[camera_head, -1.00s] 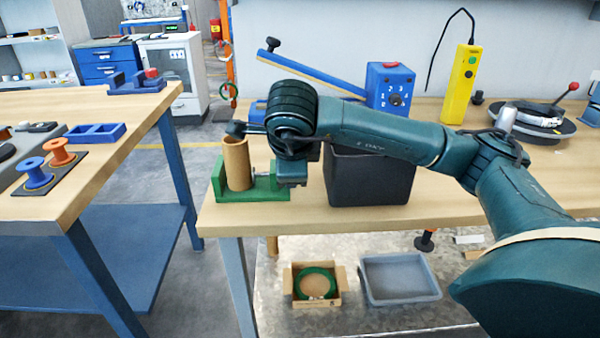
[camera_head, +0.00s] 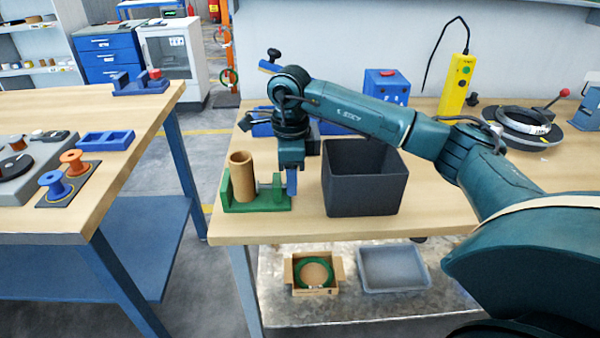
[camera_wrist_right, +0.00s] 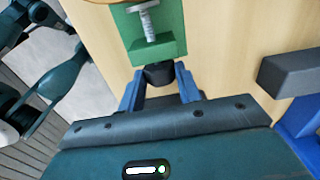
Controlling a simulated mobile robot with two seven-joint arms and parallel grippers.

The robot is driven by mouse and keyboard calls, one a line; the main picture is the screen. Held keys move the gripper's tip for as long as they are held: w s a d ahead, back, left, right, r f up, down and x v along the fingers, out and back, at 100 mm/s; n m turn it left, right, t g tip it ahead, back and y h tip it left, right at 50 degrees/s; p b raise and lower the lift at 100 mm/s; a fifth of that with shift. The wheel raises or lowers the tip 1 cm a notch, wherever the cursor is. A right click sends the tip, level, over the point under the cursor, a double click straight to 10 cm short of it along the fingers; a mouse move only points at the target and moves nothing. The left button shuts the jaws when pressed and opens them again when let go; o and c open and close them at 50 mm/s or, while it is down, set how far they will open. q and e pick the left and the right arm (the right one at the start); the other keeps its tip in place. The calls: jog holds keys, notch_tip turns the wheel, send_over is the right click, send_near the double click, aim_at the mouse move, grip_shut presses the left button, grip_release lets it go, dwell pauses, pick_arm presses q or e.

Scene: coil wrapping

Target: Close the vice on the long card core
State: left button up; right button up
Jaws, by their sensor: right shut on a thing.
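The long card core (camera_head: 242,178), a brown tube, stands upright in the green vice (camera_head: 270,199) near the bench's left end. The vice's metal screw shows to the right of the core. Whether a jaw touches the core cannot be told. My right gripper (camera_head: 292,183) points down at the vice's right end. In the right wrist view my right gripper (camera_wrist_right: 157,82) has its blue fingers on both sides of a black knob (camera_wrist_right: 158,73), shut on it. The knob sits outside the green end block (camera_wrist_right: 157,50), with the screw (camera_wrist_right: 150,25) beyond. My left gripper does not show.
A black bin (camera_head: 364,190) stands just right of the vice. A blue box (camera_head: 386,87), a yellow control box (camera_head: 455,85) and a round turntable (camera_head: 525,126) are behind. Another bench (camera_head: 85,220) with spools stands left across a gap.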

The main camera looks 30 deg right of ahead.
jog(key=shift+f, duration=0.1)
jog(key=shift+w+d+r+g+y+p, duration=0.1)
jog(key=shift+r+g+y+p, duration=0.25)
jog(key=shift+g+p, duration=0.4)
jog(key=shift+w+f+g+y+p, duration=0.1)
jog(key=shift+f+g+y+p, duration=0.15)
jog(key=shift+p, duration=0.1)
jog(key=shift+w+d+f+g+y, duration=0.2)
jog(key=shift+g+y, duration=0.2)
jog(key=shift+g, duration=0.3)
jog(key=o, duration=0.6)
jog(key=shift+s, duration=0.1)
